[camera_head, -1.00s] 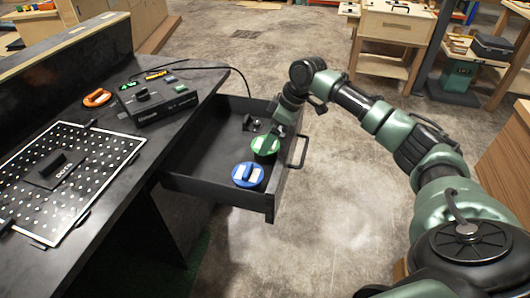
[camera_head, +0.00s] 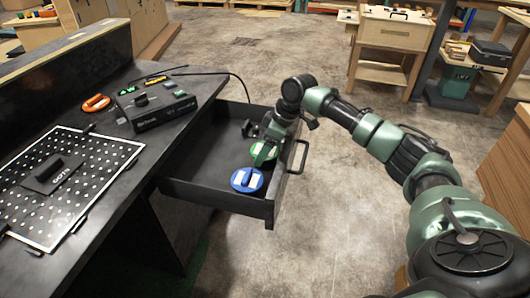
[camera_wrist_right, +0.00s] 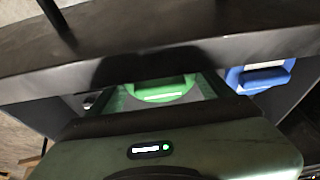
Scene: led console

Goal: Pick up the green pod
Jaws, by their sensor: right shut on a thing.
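The green pod (camera_head: 265,149) is a round disc in the open drawer, next to the blue pod (camera_head: 247,179). My right gripper (camera_head: 264,151) reaches down into the drawer from above and is shut on the green pod, partly covering it. In the right wrist view the green pod (camera_wrist_right: 160,90) shows between the fingers, with the blue pod (camera_wrist_right: 262,77) to its right. I cannot tell whether the green pod is clear of the drawer floor. My left gripper is not in view.
The drawer (camera_head: 195,189) has raised walls and a handle (camera_head: 299,156) at its front. A small dark piece (camera_head: 249,128) lies farther back inside.

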